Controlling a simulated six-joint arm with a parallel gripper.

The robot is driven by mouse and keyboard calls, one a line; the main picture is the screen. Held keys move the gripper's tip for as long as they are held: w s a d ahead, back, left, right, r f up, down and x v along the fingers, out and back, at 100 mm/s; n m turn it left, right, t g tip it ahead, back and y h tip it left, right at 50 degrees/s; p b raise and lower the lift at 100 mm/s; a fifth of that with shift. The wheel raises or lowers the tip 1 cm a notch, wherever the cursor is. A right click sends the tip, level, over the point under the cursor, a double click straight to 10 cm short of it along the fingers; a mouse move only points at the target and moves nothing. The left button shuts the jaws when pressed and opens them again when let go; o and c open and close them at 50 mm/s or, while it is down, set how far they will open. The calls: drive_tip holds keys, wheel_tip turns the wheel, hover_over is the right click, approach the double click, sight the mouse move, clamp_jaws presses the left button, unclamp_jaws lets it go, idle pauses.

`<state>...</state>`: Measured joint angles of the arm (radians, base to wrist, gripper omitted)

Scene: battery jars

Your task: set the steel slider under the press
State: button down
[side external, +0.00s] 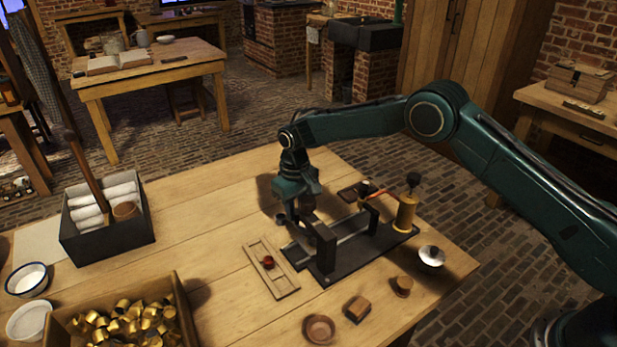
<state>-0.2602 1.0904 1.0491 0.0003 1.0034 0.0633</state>
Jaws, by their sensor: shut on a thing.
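A press-like fixture with a dark base plate (327,278) stands on the wooden table, with two dark uprights and a pale metal rail (352,226) between them. A brass column (405,214) with a black knob stands at its right end. My gripper (306,208) points down over the left part of the fixture, behind the front upright. It is shut on a small dark piece, seemingly the steel slider, mostly hidden by the fingers and upright. I cannot tell whether the piece touches the rail.
A shallow wooden tray (286,284) with a small red item lies left of the fixture. A crate (180,297) of brass pieces and a grey box (72,242) stand left.

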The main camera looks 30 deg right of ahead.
drive_tip(key=shift+a, duration=1.1)
drive_tip(key=c, duration=1.2)
unclamp_jaws()
drive_tip(key=shift+o, duration=0.2)
drive_tip(key=shift+r, duration=0.1)
drive_tip(key=shift+r, duration=0.4)
wheel_tip(320, 180, up, 13)
